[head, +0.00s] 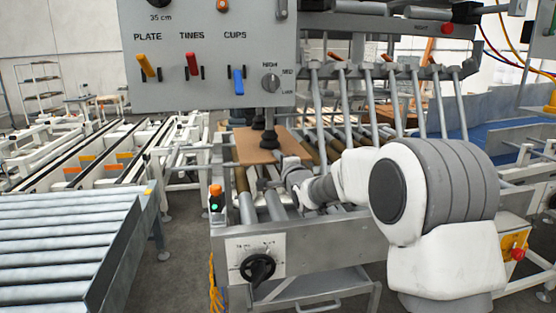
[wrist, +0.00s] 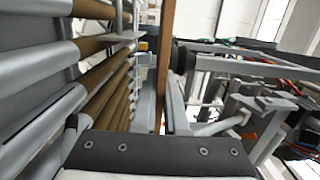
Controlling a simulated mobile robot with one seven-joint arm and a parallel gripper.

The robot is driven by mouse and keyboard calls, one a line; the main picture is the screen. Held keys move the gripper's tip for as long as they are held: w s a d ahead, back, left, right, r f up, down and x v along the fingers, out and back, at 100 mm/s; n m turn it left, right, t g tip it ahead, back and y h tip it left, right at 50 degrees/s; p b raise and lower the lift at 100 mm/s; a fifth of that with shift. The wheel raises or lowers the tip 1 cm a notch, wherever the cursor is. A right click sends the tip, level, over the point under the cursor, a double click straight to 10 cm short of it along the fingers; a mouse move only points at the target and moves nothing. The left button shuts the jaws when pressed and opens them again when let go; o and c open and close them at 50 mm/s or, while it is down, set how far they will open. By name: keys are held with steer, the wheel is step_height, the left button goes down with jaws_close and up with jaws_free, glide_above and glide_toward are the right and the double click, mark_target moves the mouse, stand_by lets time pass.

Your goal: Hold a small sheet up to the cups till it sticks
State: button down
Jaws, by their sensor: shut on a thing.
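A small brown sheet (head: 258,149) lies roughly level above the rollers in the head view. In the wrist view the sheet (wrist: 165,55) shows edge-on as a thin brown strip. My gripper (head: 291,164) is shut on the sheet's near right edge. Dark suction cups (head: 269,138) on a grey stem stand over the sheet. In the wrist view a black cup (wrist: 180,55) is right beside the sheet's face, on the side away from the rollers. I cannot tell whether they touch. The blue CUPS lever (head: 238,80) is on the grey panel (head: 210,100).
Grey and brown rollers (wrist: 100,75) run below the sheet. Slanted grey tines (head: 395,105) hang to its right, close to my arm. A front rail with a black knob (head: 258,267) stands nearer. A roller conveyor (head: 65,235) lies at the left.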

steer(key=shift+r, duration=0.1)
steer(key=c, duration=0.9)
jaws_free()
steer(key=shift+s, duration=0.1)
steer(key=v, duration=1.8)
steer(key=a+v, duration=0.1)
steer(key=v, duration=0.8)
steer(key=shift+s+p, duration=0.3)
steer(key=shift+s, duration=0.05)
